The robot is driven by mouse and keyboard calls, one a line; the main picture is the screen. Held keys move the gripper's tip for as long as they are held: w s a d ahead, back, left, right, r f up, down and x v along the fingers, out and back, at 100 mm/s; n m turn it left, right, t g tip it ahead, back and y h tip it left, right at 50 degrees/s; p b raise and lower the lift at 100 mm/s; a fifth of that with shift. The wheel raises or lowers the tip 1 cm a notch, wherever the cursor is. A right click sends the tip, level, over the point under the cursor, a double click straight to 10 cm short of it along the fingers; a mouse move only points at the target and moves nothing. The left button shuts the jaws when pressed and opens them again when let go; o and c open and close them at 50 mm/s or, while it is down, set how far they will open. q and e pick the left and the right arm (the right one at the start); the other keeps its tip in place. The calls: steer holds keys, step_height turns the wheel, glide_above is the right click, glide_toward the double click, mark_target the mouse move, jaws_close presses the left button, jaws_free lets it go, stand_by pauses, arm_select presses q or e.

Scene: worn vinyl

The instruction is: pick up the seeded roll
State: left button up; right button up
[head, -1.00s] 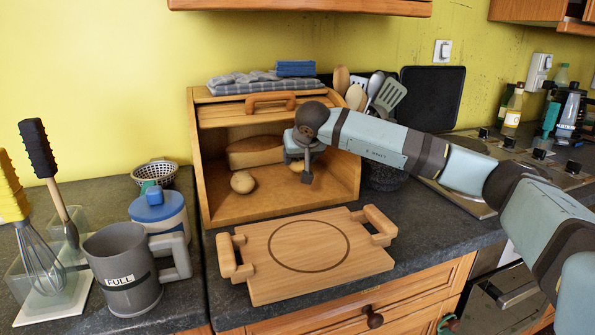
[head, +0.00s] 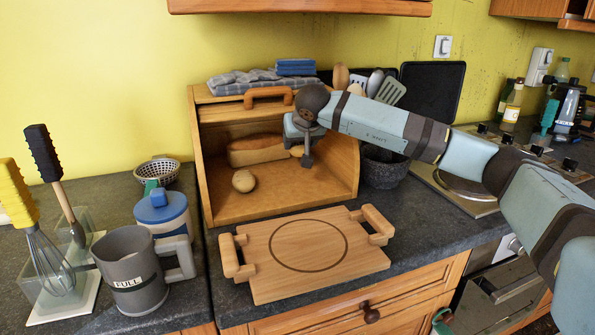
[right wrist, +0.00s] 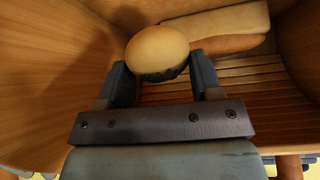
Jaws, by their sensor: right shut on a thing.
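The seeded roll is a round tan roll with a dark, speckled patch on its lower edge, seen in the right wrist view (right wrist: 157,50). My right gripper (right wrist: 160,72) is shut on it, one finger at each side. In the head view the gripper (head: 306,162) is inside the open bread box, and only a sliver of the roll (head: 296,151) shows beside it. It appears held above the box floor. My left gripper is not in view.
A plain roll (head: 243,180) sits on the floor of the wooden bread box (head: 212,205), with a long loaf (head: 255,150) behind. A wooden board with handles (head: 275,285) lies empty in front. A grey mug (head: 130,272) stands left, a dark mortar (head: 385,168) right.

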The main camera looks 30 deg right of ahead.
steer(key=s+a+r, duration=0.1)
steer(key=s+a, duration=0.1)
steer(key=s, duration=0.5)
steer(key=s+a+r, duration=0.1)
steer(key=s+a, duration=0.2)
steer(key=s, duration=0.5)
stand_by(1.2)
steer(key=shift+s, duration=0.1)
